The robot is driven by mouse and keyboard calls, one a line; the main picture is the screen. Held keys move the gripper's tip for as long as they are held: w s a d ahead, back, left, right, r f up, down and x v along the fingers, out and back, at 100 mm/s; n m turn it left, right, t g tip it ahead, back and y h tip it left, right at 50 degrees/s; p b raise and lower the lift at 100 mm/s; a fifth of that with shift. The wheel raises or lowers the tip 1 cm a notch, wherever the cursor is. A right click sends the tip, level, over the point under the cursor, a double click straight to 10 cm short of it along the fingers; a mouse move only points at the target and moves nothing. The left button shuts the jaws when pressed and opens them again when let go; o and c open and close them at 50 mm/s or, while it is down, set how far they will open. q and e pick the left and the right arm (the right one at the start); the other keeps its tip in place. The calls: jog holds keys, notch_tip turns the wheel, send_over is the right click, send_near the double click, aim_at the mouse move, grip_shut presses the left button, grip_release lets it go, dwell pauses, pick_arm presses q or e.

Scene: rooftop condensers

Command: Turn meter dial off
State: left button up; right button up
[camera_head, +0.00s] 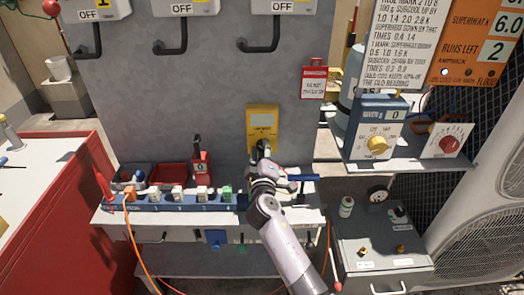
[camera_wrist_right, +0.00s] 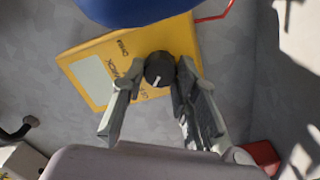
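The yellow meter (camera_head: 263,121) hangs on the grey panel, with a small display at its top. In the right wrist view its yellow face (camera_wrist_right: 110,65) is tilted, and its round black dial (camera_wrist_right: 159,68) has a white pointer mark. My right gripper (camera_head: 262,150) is at the lower part of the meter and hides the dial in the head view. In the right wrist view the fingers of my right gripper (camera_wrist_right: 160,75) stand on both sides of the dial, close against it. My left gripper is not in view.
Below the meter is a bench (camera_head: 170,217) with a row of coloured connectors and a red tray (camera_head: 168,175). A blue box with a yellow knob (camera_head: 377,145) stands at right. OFF switch boxes (camera_head: 193,8) line the top. A red cabinet (camera_head: 60,200) is at left.

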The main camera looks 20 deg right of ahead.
jog(key=o, duration=0.5)
jog(key=shift+c, duration=0.2)
jog(key=v, duration=1.2)
